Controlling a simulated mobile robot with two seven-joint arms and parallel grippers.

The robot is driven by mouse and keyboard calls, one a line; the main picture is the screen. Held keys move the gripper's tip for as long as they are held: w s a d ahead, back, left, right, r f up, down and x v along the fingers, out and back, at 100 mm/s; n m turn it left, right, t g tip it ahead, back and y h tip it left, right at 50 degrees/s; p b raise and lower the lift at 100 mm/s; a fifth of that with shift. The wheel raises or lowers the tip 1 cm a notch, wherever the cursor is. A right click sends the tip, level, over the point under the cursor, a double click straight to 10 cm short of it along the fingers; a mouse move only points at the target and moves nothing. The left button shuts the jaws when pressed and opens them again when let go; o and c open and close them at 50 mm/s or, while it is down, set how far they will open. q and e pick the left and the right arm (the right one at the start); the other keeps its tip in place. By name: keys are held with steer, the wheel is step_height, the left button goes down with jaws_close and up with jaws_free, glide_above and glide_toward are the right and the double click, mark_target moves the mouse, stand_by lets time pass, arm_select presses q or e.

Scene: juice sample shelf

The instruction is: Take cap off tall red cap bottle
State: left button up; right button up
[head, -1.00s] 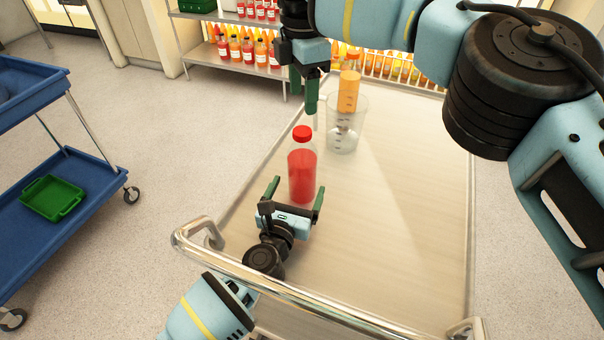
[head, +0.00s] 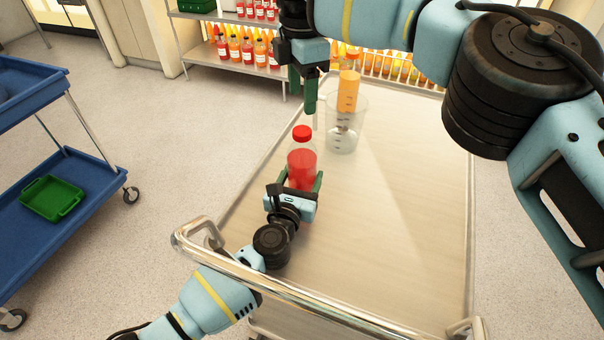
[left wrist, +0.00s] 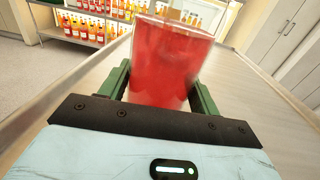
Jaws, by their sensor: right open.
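The tall bottle of red juice (head: 301,165) stands upright on the cart top, with its red cap (head: 302,133) on. My left gripper (head: 301,182) is low around the bottle from the near side. In the left wrist view the red bottle (left wrist: 168,60) fills the space between the green fingers (left wrist: 160,95), which appear to touch its sides; its cap is out of that view. My right gripper (head: 303,86) is open and empty, pointing down above the cart, behind the red cap and slightly to its right in the picture.
A clear beaker (head: 345,132) stands behind and right of the red bottle, with an orange-capped bottle (head: 348,90) in or behind it. A metal rail (head: 300,293) borders the cart's (head: 400,230) near edge. The cart's right side is clear. Shelves with several juice bottles stand behind.

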arm_select(q)
steer(key=c, duration=0.7)
steer(key=o, duration=1.4)
steer(key=shift+o, duration=0.2)
steer(key=shift+s, duration=0.1)
steer(key=shift+s+a, duration=0.2)
steer(key=shift+s, duration=0.3)
steer(key=p+v, duration=0.1)
steer(key=v, duration=0.4)
steer(key=shift+s+a, duration=0.1)
steer(key=shift+s, duration=0.15)
steer(key=shift+s+a, duration=0.2)
steer(key=shift+s, duration=0.35)
arm_select(e)
steer(key=shift+s+r, duration=0.1)
steer(key=shift+r, duration=1.25)
